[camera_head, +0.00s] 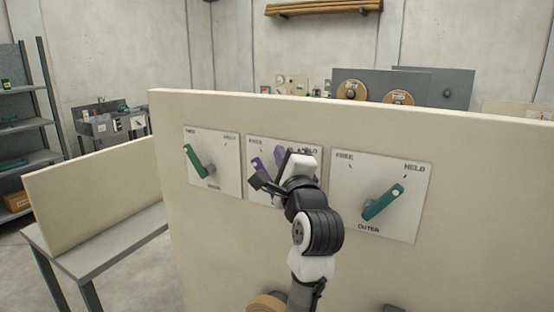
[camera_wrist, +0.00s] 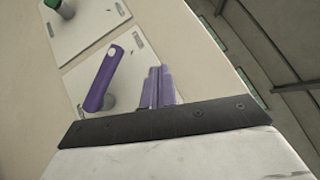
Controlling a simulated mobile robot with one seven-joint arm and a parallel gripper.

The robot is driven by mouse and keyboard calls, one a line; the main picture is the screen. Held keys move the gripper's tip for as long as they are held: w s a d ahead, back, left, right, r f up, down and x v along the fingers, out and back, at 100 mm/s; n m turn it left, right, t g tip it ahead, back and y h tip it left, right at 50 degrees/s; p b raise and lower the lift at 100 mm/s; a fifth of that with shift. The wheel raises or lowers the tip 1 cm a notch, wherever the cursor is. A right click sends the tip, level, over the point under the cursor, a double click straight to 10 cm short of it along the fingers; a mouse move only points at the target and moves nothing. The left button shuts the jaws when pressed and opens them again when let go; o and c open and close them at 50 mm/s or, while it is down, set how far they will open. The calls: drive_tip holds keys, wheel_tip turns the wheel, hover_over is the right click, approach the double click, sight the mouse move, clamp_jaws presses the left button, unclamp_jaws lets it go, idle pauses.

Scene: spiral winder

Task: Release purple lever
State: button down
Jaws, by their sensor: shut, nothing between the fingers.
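The purple lever (camera_head: 259,168) is on the middle white plate of the upright panel, partly hidden behind my gripper. It leans to the upper left, toward the FREE mark. In the wrist view the whole purple lever (camera_wrist: 103,80) shows, with its grey pivot at one end. My gripper (camera_head: 279,157) is in front of the plate's upper middle, to the right of the lever. In the wrist view my gripper's purple-grey fingers (camera_wrist: 157,85) are together and empty, with a gap between them and the lever.
A green lever (camera_head: 194,161) on the left plate leans to the upper left. A teal lever (camera_head: 382,202) on the right plate leans to the upper right, toward HELD. A lower cream board (camera_head: 95,190) stands on a grey table at left.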

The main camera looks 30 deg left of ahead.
drive_tip(key=s+d+r+b, duration=0.2)
drive_tip(key=s+d+r, duration=0.1)
drive_tip(key=s+d, duration=0.2)
drive_tip(key=shift+s+r, duration=0.3)
drive_tip(key=shift+s, duration=0.55)
